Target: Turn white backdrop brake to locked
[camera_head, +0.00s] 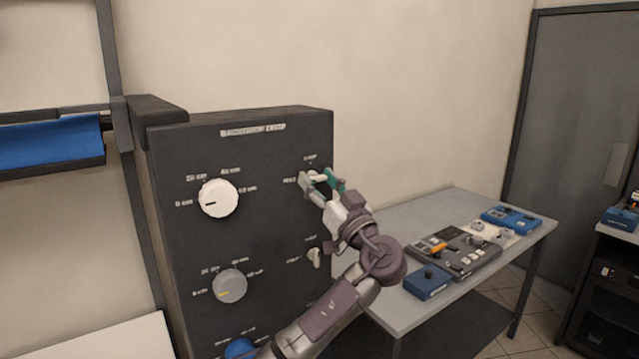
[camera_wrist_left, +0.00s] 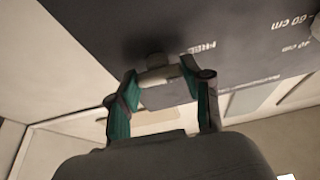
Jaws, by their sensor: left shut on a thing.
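The dark control panel (camera_head: 270,230) stands against the wall. The white backdrop brake (camera_head: 317,178) is the small pale handle at its upper right, with one label above it and one to its left, too small to read in the head view. My left gripper (camera_head: 321,181) is shut on this brake, a finger on either side. In the left wrist view the pale brake (camera_wrist_left: 158,76) sits between the green-padded fingertips (camera_wrist_left: 158,92), beside the printed word FREE. The fingers partly hide the handle, so I cannot tell its exact angle. My right gripper is not in view.
A white dial (camera_head: 218,198) and a grey dial (camera_head: 229,286) are on the panel's left side, with a blue knob (camera_head: 240,348) below. Another pale handle (camera_head: 314,257) sits below the gripper. A grey table (camera_head: 390,235) with control boxes stands at right.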

